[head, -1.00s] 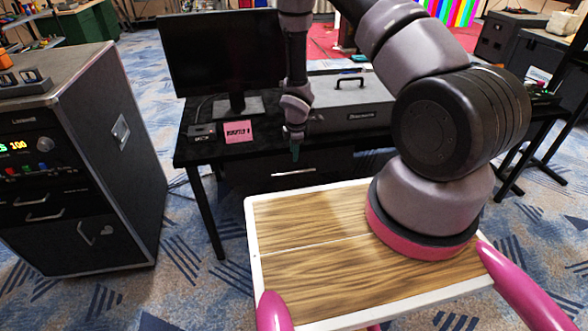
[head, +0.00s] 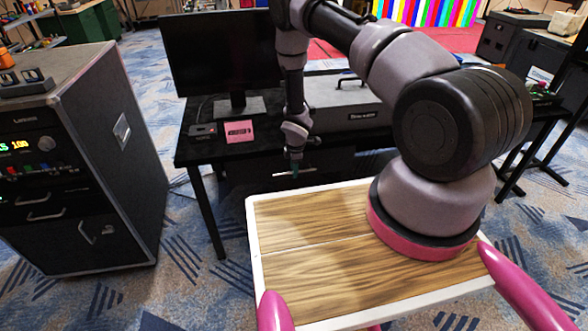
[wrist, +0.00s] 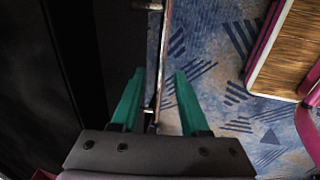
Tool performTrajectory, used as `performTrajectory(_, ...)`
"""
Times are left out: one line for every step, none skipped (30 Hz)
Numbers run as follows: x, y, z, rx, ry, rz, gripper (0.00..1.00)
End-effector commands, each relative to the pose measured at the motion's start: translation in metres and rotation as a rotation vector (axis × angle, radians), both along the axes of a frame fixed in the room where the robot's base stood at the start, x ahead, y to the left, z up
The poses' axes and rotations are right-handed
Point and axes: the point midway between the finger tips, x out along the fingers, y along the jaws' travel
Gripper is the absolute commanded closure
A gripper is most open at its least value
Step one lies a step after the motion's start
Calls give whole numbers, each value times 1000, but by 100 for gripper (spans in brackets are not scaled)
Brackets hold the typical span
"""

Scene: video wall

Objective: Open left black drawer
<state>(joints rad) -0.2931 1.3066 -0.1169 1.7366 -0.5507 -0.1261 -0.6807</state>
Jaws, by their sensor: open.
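The black drawer (head: 240,178) sits under the black desk and looks shut in the head view. Its silver bar handle (head: 308,170) runs across its front, partly hidden by my gripper (head: 296,170). In the wrist view the handle (wrist: 161,75) runs lengthwise between the two green fingers of my gripper (wrist: 159,82). The fingers are apart, one on each side of the bar, with the dark drawer front on the left. I cannot tell whether either finger touches the bar.
The desk (head: 190,152) carries a monitor (head: 218,55), a pink note (head: 239,132) and a grey case (head: 345,118). A black equipment cabinet (head: 130,150) stands at the left. My wood-topped base is close in front of the desk. Patterned carpet lies open between cabinet and desk.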

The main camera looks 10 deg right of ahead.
Motion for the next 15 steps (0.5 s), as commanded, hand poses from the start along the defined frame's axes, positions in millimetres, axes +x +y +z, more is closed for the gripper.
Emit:
performTrajectory(0,0,0,0,0,0,67)
performTrajectory(0,0,0,0,0,0,78)
performTrajectory(0,0,0,0,0,0,94)
performTrajectory(0,0,0,0,0,0,100)
performTrajectory(0,0,0,0,0,0,100)
performTrajectory(0,0,0,0,0,0,100)
performTrajectory(0,0,0,0,0,0,100)
performTrajectory(0,0,0,0,0,0,100)
performTrajectory(0,0,0,0,0,0,100)
performTrajectory(0,0,0,0,0,0,100)
performTrajectory(0,0,0,0,0,0,100)
performTrajectory(0,0,0,0,0,0,100)
performTrajectory(0,0,0,0,0,0,100)
performTrajectory(0,0,0,0,0,0,100)
performTrajectory(0,0,0,0,0,0,100)
